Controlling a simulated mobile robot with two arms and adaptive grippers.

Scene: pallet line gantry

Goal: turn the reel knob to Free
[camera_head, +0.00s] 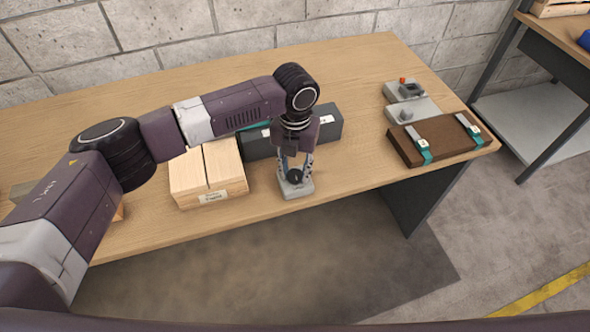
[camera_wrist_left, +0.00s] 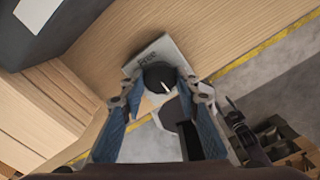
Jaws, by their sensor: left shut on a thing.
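The reel knob (camera_wrist_left: 160,76) is a round black knob with a white pointer line, on a light grey base plate (camera_head: 297,191) near the table's front edge. In the left wrist view the word "Free" shows on the plate (camera_wrist_left: 148,58) beyond the knob. My left gripper (camera_head: 295,175) points down over the plate, and its blue-padded fingers sit on either side of the knob, shut on it. In the left wrist view the fingertips (camera_wrist_left: 160,88) flank the knob. The pointer slants and whether it lines up with "Free" is unclear.
A wooden crate (camera_head: 208,175) stands left of the knob plate, and a dark grey box (camera_head: 328,128) stands behind it. A brown case (camera_head: 440,142) with teal straps and a grey control box (camera_head: 405,90) lie at the right. The table (camera_head: 350,165) is clear just right of the plate.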

